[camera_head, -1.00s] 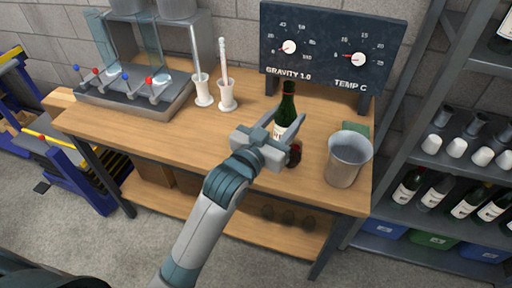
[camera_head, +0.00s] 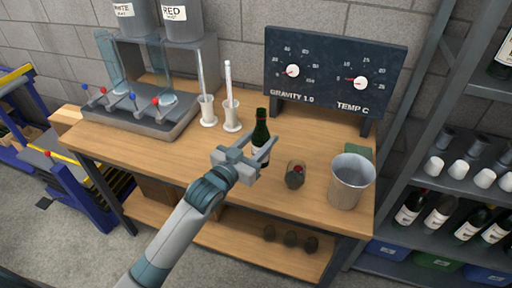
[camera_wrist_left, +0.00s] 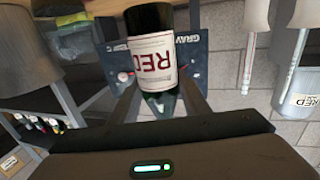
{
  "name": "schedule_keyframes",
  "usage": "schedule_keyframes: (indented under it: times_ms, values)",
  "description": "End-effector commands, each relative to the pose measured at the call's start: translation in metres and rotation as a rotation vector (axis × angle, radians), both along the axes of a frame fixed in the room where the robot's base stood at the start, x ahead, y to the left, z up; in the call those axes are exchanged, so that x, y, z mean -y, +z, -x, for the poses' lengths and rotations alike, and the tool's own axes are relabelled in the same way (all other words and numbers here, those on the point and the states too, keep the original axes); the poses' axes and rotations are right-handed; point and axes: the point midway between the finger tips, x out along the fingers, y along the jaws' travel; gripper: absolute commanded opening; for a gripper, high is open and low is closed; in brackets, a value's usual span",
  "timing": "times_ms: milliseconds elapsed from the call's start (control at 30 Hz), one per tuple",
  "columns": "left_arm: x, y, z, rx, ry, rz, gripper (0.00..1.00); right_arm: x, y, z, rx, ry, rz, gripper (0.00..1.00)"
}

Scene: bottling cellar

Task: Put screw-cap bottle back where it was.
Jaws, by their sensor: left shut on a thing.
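The green screw-cap bottle (camera_head: 261,134) is upright above the wooden workbench, in front of the dial board. My left gripper (camera_head: 266,150) is shut on the bottle, one finger on each side of its body. In the left wrist view the bottle (camera_wrist_left: 153,62) is between the fingers, with a white label reading RED upside down. My right gripper is not in view.
Two white-based cylinders (camera_head: 231,118) and a filler stand (camera_head: 140,118) are to the left. The bench (camera_head: 170,150) is clear at its front left.

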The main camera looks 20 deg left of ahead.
Motion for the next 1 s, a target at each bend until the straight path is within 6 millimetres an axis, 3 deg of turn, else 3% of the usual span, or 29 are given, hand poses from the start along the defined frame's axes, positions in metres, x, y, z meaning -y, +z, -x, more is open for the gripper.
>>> schedule_keyframes:
  times_ms: [200,600,767,1000]
  values:
    - [-0.016,-0.010,-0.010,0.003,-0.001,0.001,0.07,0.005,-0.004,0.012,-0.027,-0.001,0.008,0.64]
    - [-0.017,-0.013,-0.010,0.002,-0.001,0.002,0.07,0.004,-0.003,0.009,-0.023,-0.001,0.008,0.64]
    - [-0.017,-0.028,-0.010,0.000,0.000,0.001,0.07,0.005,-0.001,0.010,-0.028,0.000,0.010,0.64]
    - [-0.017,-0.050,-0.010,0.002,0.000,0.001,0.07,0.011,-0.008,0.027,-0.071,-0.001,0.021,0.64]
